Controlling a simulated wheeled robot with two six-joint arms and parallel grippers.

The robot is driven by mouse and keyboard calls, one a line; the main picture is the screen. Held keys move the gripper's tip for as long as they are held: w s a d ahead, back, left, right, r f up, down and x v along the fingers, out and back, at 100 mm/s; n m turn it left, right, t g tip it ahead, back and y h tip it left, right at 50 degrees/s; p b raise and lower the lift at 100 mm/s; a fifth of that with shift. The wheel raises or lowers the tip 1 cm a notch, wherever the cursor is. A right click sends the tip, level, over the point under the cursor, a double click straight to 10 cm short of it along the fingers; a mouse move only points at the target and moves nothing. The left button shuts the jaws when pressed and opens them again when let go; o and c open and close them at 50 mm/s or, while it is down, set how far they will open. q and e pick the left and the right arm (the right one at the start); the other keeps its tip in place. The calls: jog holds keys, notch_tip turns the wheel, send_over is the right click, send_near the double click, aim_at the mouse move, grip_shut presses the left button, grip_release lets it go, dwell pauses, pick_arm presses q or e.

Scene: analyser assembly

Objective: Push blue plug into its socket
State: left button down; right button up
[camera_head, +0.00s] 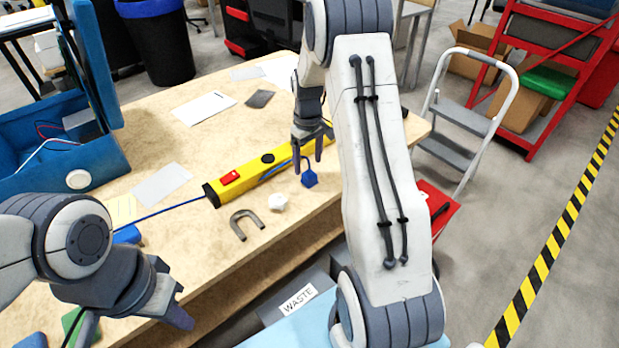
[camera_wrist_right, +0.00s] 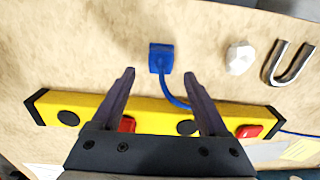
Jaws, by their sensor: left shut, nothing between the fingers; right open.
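A blue plug (camera_head: 309,178) lies on the wooden table in front of the yellow bar (camera_head: 240,181), with a blue cable running from it toward the bar. In the right wrist view the blue plug (camera_wrist_right: 161,58) is a small block just beyond the fingertips, and its cable curves behind one finger. My right gripper (camera_head: 307,160) is open above the bar, pointing down, with nothing held. It shows as two spread fingers in the right wrist view (camera_wrist_right: 160,75). My left gripper (camera_head: 182,312) is shut and empty at the table's near edge. I cannot make out a socket.
A white nut-like piece (camera_head: 278,202) and a grey U-shaped piece (camera_head: 246,225) lie near the plug. An open blue case (camera_head: 60,150) with wires stands at the left. A WASTE bin (camera_head: 296,302) is below the near edge. Papers lie toward the back.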

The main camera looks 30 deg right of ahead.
aim_at(309, 174)
jog(key=f, duration=0.5)
jog(key=shift+s+f, duration=0.1)
jog(key=shift+s, duration=0.2)
grip_shut()
